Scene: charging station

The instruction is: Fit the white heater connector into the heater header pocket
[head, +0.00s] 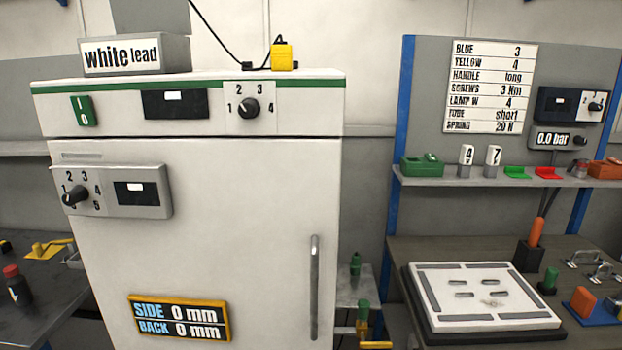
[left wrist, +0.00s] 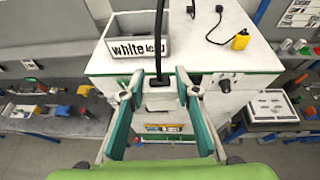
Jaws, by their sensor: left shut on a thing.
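In the left wrist view my left gripper (left wrist: 157,92) has its two teal fingers on either side of a dark connector end (left wrist: 160,83), and it is shut on this piece. A thick black lead (left wrist: 159,40) runs up from it past the top edge. The connector's white colour cannot be made out. No gripper shows in the head view, and my right gripper is in neither view. I cannot pick out the heater header pocket with certainty. A grey box labelled "white lead" (head: 135,55) stands on the white cabinet (head: 230,220).
A yellow plug (head: 281,55) and a thin black cable (head: 215,38) lie on the cabinet top's back right. The cabinet front carries dial panels (head: 110,191) and a vertical handle (head: 314,288). At right, a bench holds a white plate (head: 480,294) below a shelf (head: 500,181) with small parts.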

